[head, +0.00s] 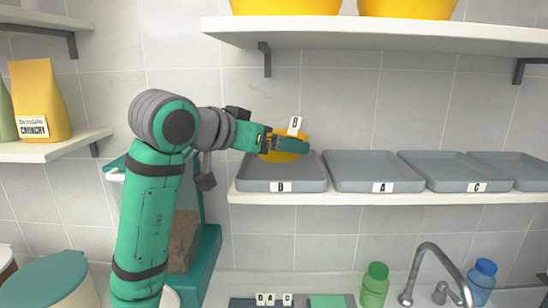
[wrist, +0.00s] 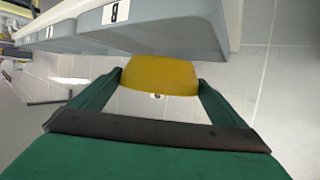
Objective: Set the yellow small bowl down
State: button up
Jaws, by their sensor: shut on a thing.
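The yellow small bowl (head: 282,157) is held over a grey tray (head: 252,186) labelled B, at the left end of the lower shelf. A white tag with a B shows at the bowl. My gripper (head: 290,143) is shut on the bowl and hides part of it. In the wrist view the bowl (wrist: 160,76) sits between the two fingers of my gripper (wrist: 158,88), with a grey tray (wrist: 160,32) near it. I cannot tell whether the bowl touches the tray floor.
Trays labelled A (head: 350,185) and C (head: 450,186) and one more stand to the right on the shelf (head: 400,198). An upper shelf (head: 400,36) with big yellow bowls hangs above. A tap (head: 440,258), a green bottle (head: 375,286) and a blue bottle (head: 482,278) stand below.

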aim_at(273, 157)
jog(key=shift+w+d+f, duration=0.1)
jog(key=shift+f, duration=0.85)
jog(key=shift+w+d+f, duration=0.1)
jog(key=shift+f, duration=0.8)
jog(key=shift+f, duration=0.15)
jog(key=o, duration=0.7)
jog(key=shift+o, duration=0.2)
jog(key=shift+s+a+r, duration=0.15)
jog(key=shift+a+r, duration=0.05)
jog(key=shift+r, duration=0.05)
jog(key=v, duration=1.1)
jog(key=shift+s, duration=0.25)
jog(key=shift+a, duration=0.2)
